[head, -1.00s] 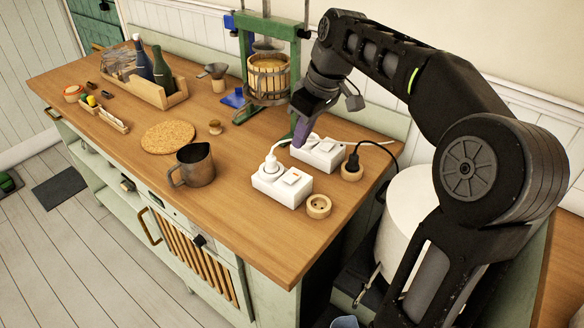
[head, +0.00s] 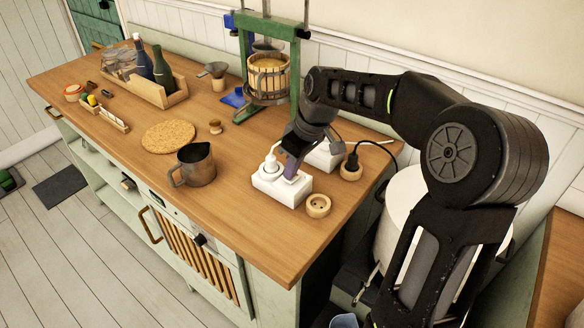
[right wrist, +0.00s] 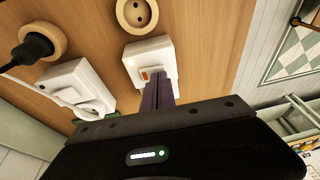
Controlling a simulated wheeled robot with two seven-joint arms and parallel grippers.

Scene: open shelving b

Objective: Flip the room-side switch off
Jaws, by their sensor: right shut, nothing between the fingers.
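The room-side switch box (head: 281,193) is a white block with a rocker and a white plug (head: 269,168) on top, near the counter's front edge. My right gripper (head: 290,175) is shut and empty, its purple fingers pointing down at the rocker end of this box. In the right wrist view the shut fingers (right wrist: 158,93) overlap the box (right wrist: 160,50), right beside its orange-lit rocker (right wrist: 146,75). I cannot tell whether they touch it. The wall-side switch box (head: 325,157) stands behind, partly hidden by my gripper. My left gripper is out of view.
A round wooden socket (head: 318,205) sits just right of the room-side box. A black plug (head: 352,163) stands in another wooden socket. A metal jug (head: 196,165), cork mat (head: 168,137) and green-framed press (head: 268,75) are to the left and behind. Counter front is clear.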

